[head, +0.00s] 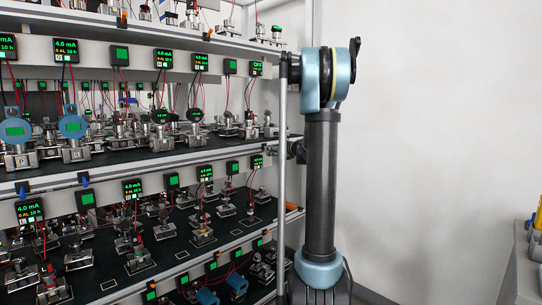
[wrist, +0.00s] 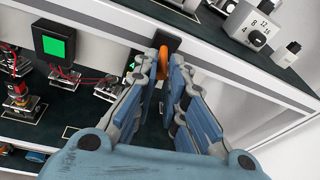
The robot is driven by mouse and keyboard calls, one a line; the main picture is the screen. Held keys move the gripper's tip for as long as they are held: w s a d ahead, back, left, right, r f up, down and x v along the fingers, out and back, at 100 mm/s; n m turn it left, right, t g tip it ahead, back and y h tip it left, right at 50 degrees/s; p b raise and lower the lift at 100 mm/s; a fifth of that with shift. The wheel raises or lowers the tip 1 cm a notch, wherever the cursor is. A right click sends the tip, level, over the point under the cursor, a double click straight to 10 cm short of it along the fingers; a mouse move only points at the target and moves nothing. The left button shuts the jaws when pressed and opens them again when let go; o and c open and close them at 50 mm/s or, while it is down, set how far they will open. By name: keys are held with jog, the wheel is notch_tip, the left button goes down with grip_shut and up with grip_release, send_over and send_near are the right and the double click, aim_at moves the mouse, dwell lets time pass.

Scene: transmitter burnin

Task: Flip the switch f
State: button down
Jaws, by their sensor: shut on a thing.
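In the wrist view an orange switch lever (wrist: 161,62) stands out from a black plate (wrist: 167,41) on the white front rail of a shelf. My gripper (wrist: 165,68) has its two grey-and-blue fingers closed around the lever, with the tips close to the plate. The fingers hide part of the lever, and no letter can be read on it. In the head view my arm stands upright in front of the right end of the shelf rack, and I cannot make out the fingertips or this lever there.
A green-lit box (wrist: 54,43) sits on the rail to the left in the wrist view. Small wired devices (wrist: 20,93) stand on the dark shelf below. A grey dial box (wrist: 250,27) is on the shelf above. In the head view the wall (head: 430,130) right of my arm is bare.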

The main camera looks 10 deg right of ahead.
jog(key=shift+w+a+r+n+g+h, duration=0.1)
jog(key=shift+w+r+g+h, duration=0.1)
jog(key=shift+r+g+h, duration=0.85)
jog(key=shift+w+a+r+n+g+h, duration=0.15)
jog(key=shift+r+g+h, duration=0.35)
jog(key=shift+g, duration=1)
jog(key=shift+w+d+r+n+g+h, duration=0.1)
jog(key=shift+w+r+g+h, duration=0.1)
jog(key=shift+r+g+h, duration=0.7)
jog(key=shift+f+g, duration=0.25)
jog(key=shift+g, duration=0.2)
jog(key=c, duration=1.7)
grip_release()
jog(key=shift+o, duration=0.2)
jog(key=shift+a, duration=0.1)
jog(key=shift+s, duration=0.1)
jog(key=v, duration=1.1)
jog(key=shift+r, duration=0.35)
jog(key=shift+s, duration=0.15)
